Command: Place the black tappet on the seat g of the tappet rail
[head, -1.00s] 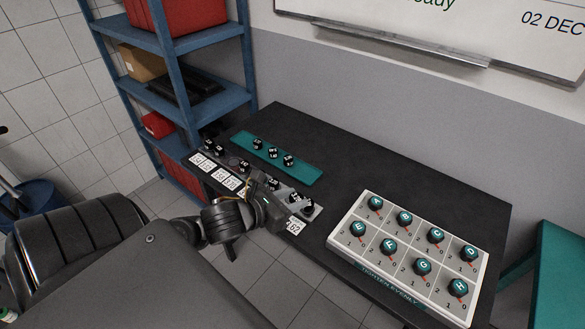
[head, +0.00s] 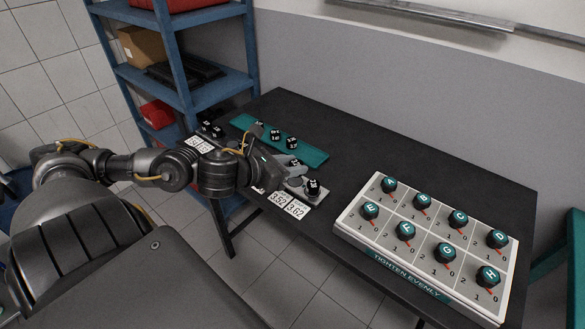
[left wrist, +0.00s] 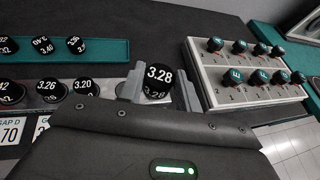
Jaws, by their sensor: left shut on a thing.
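My left gripper (head: 288,165) is over the near right part of the tappet rail, its grey fingers on both sides of a black tappet marked 3.28 (left wrist: 158,80) in the left wrist view. The grey tappet rail (head: 295,184) runs along the table's near left edge. Black tappets stand at its left end (head: 218,132) and right end (head: 312,187); my gripper and arm hide its middle. In the left wrist view, tappets marked 3.26 (left wrist: 46,91) and 3.20 (left wrist: 86,88) stand in the rail. I cannot read which seat is g. My right gripper is out of view.
A teal tray (head: 315,157) behind the rail holds several black tappets (head: 292,142). A white panel (head: 350,215) with lettered knobs stands at the right. The dark table (head: 380,150) is clear behind them. Blue shelves (head: 205,85) stand at the left.

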